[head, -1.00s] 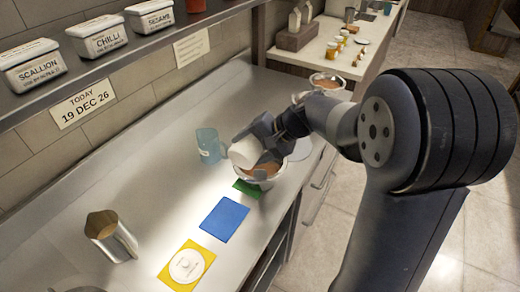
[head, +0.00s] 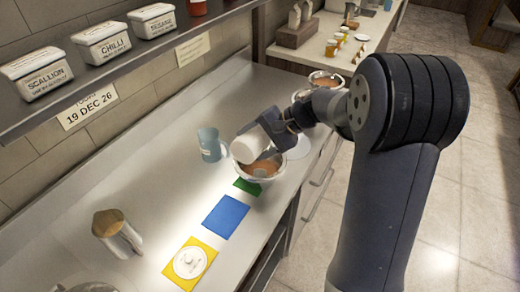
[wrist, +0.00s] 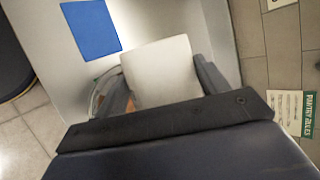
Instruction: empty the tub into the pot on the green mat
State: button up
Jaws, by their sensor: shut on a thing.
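My gripper (head: 268,134) is shut on a white tub (head: 248,149), which it holds tilted above a pot. The tub also shows between the fingers in the wrist view (wrist: 162,72). The pot (head: 277,176) is a bowl-like vessel with orange-brown sauce inside, standing at the green mat (head: 246,187). Most of the mat is hidden under the pot. The tub's mouth faces away from the head camera, so I cannot see whether anything is left in it.
A blue mat (head: 225,217) and a yellow mat (head: 172,272) with a white lid (head: 190,262) lie nearer. A blue-grey jug (head: 210,145) stands left of the tub. Another filled bowl (head: 326,78) is at the back.

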jog(key=shift+w+d+r, duration=0.1)
jog(key=shift+w+r, duration=0.05)
jog(key=shift+w+d+r+m+g+y+p, duration=0.15)
jog(key=shift+m+g+y+p, duration=0.15)
jog(key=shift+p, duration=0.35)
jog(key=shift+w+d+r+g+y+p, duration=0.1)
jog(key=shift+w+d+g+y+p, duration=0.1)
jog(key=shift+w+g+y+p, duration=0.25)
jog(key=shift+m, duration=0.4)
